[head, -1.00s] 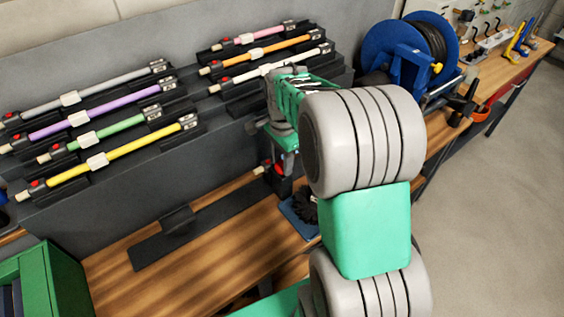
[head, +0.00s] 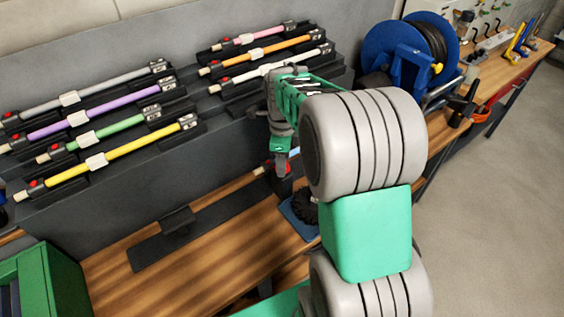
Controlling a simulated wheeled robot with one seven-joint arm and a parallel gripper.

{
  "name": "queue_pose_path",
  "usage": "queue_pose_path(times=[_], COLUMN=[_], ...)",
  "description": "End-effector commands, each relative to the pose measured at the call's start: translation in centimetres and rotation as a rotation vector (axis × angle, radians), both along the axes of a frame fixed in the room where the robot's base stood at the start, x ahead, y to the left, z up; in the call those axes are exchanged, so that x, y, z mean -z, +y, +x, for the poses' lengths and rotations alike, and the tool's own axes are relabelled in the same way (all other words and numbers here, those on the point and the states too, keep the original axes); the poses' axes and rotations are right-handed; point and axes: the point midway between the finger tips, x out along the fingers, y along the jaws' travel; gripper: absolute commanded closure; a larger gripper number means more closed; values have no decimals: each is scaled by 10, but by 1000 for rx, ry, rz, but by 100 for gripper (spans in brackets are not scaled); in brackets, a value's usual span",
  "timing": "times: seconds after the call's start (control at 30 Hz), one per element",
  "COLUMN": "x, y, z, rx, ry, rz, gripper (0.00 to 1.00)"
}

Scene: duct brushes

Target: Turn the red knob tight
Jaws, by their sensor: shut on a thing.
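The red knob (head: 269,165) shows only as a small red patch on a dark block at the right end of a long black stand (head: 150,251) on the bench. My gripper (head: 282,171) points down over that block, with its fingers shut on the knob and hiding most of it. A short pale rod end (head: 259,171) lies just left of the block. How far the knob is turned cannot be told.
Coloured rods, including a yellow one (head: 70,173) and a white one (head: 262,71), lie on dark racks behind. A round black brush (head: 305,206) sits on a blue mat right of the block. A blue hose reel (head: 378,45) stands at the back right.

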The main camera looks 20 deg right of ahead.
Motion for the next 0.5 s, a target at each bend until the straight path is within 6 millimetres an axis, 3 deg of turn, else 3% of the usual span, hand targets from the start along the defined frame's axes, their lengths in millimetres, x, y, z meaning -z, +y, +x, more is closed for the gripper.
queue_pose_path(times=[0.5], x=[-1], y=[0], z=[1], rx=[36], ry=[-2], rz=[0], gripper=[100])
